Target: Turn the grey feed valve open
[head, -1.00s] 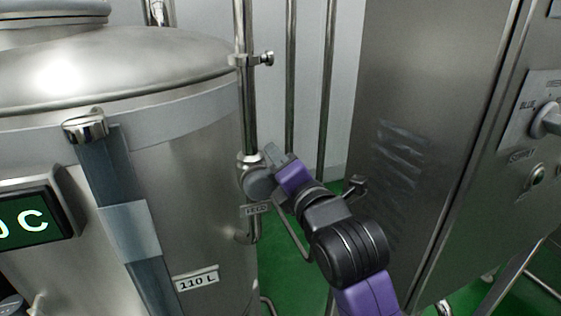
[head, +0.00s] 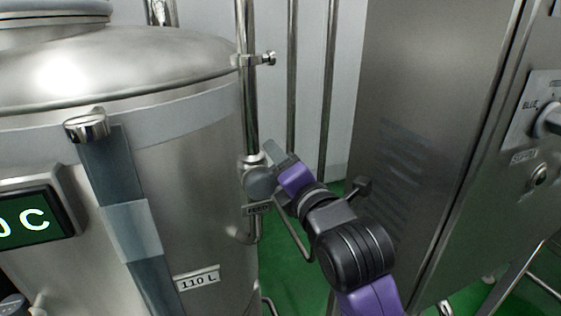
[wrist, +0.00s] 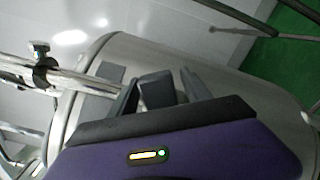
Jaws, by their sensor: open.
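The grey feed valve (head: 259,182) sits on the upright pipe at the tank's right side, above a small FEED label (head: 257,209). In the head view it shows as a round grey part, with my gripper (head: 275,155) right beside and partly over it. In the wrist view my gripper (wrist: 158,94) is open, with its two dark fingers apart. A dark grey block, which looks like the valve's handle (wrist: 156,88), stands between the fingers. Gaps seem to show on both sides of it; I cannot tell whether either finger touches it.
The large steel tank (head: 190,165) fills the left. A steel cabinet (head: 430,120) with a knob panel stands at the right. Upright pipes (head: 291,90) run along the back wall. A bent rod with a dark knob (head: 361,185) is close to my arm. Green floor shows between tank and cabinet.

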